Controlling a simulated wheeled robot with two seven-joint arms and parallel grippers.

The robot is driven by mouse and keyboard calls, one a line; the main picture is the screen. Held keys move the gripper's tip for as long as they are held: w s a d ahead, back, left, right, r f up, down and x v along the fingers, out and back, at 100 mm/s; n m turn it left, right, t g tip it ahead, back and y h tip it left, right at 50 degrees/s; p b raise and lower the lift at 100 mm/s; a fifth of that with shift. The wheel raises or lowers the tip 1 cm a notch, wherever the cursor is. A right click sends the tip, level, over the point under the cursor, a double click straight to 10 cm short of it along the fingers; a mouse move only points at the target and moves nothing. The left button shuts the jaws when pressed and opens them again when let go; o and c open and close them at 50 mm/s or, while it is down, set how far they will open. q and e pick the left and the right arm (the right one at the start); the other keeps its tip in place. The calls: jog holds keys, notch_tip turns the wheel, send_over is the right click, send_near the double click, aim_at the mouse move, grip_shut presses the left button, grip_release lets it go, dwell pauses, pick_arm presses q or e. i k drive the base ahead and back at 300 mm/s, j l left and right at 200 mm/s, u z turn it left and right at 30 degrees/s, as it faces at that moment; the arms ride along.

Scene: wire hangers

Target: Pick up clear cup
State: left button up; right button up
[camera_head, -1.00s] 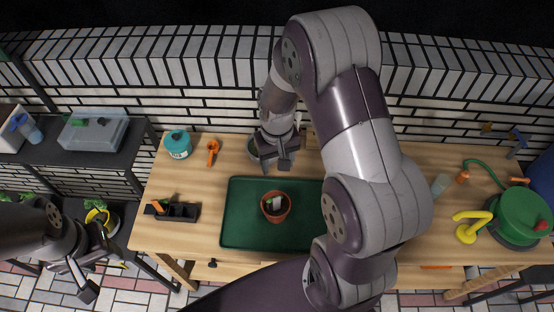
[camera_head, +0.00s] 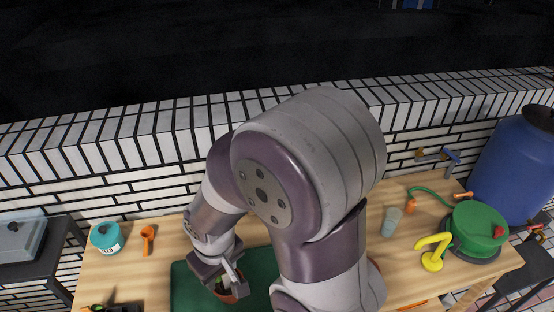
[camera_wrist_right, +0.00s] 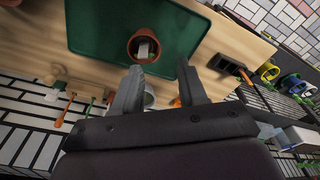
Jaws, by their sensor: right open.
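The clear cup (camera_head: 391,221) stands upright on the wooden table, right of my right arm in the head view. It looks pale, greenish and see-through. I cannot make it out in the right wrist view. My right gripper (camera_head: 222,277) is over the green tray (camera_head: 185,290), near the terracotta pot (camera_head: 228,298), well left of the cup. In the right wrist view the gripper (camera_wrist_right: 160,85) has its two fingers apart with nothing held between them. The terracotta pot (camera_wrist_right: 145,46) shows just beyond the fingertips there. My left gripper is out of view.
A yellow curved piece (camera_head: 432,252) and a green hose reel (camera_head: 475,228) stand right of the cup. An orange nozzle (camera_head: 411,206) lies close to it. A teal jar (camera_head: 106,237) and orange scoop (camera_head: 148,238) are at left. My right arm hides the middle of the table.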

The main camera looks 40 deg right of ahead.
aim_at(393, 216)
jog(key=z, duration=2.55)
jog(key=k+l, duration=0.05)
